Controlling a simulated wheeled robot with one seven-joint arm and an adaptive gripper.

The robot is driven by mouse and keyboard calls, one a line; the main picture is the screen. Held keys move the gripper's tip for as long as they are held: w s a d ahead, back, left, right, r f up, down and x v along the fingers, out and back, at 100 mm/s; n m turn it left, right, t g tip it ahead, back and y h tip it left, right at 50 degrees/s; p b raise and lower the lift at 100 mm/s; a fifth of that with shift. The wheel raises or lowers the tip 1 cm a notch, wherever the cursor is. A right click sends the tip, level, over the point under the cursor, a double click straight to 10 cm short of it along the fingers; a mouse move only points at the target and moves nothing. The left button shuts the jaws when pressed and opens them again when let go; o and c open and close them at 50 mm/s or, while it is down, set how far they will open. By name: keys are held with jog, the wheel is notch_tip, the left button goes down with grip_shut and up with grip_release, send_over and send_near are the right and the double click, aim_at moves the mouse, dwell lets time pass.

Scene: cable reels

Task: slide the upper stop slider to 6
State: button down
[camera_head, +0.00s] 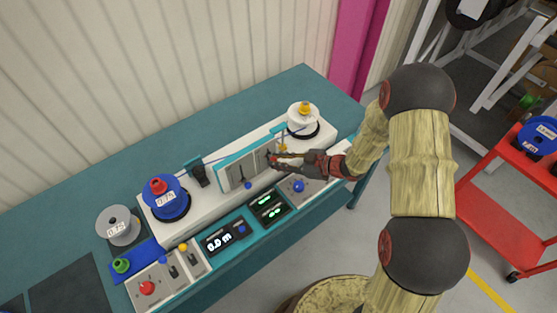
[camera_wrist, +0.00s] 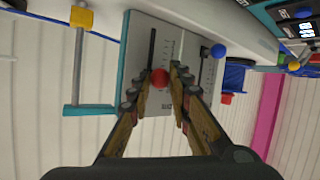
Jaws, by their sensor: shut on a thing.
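A light slider panel (camera_head: 236,174) with a teal edge stands on the white machine; it also shows in the wrist view (camera_wrist: 178,95). It has two dark slots with scale marks, too small to read. A red ball knob (camera_wrist: 159,78) sits at one slot and a blue ball knob (camera_wrist: 218,51) at the other; the blue one is at the panel's lower edge in the head view (camera_head: 248,185). My gripper (camera_wrist: 160,72) is shut on the red knob, with a finger on either side. In the head view my gripper (camera_head: 274,160) covers the panel's right part. I cannot read which slider is marked upper.
A blue reel (camera_head: 166,199) stands at the machine's left and a white reel (camera_head: 303,119) at its right, with a cable between them. A yellow-topped post (camera_wrist: 81,18) is close beside the panel. Displays (camera_head: 226,236) and switches line the front. A red cart (camera_head: 509,205) stands right.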

jog(key=c, duration=1.6)
grip_release()
jog(key=shift+o, duration=0.2)
jog(key=v, duration=1.2)
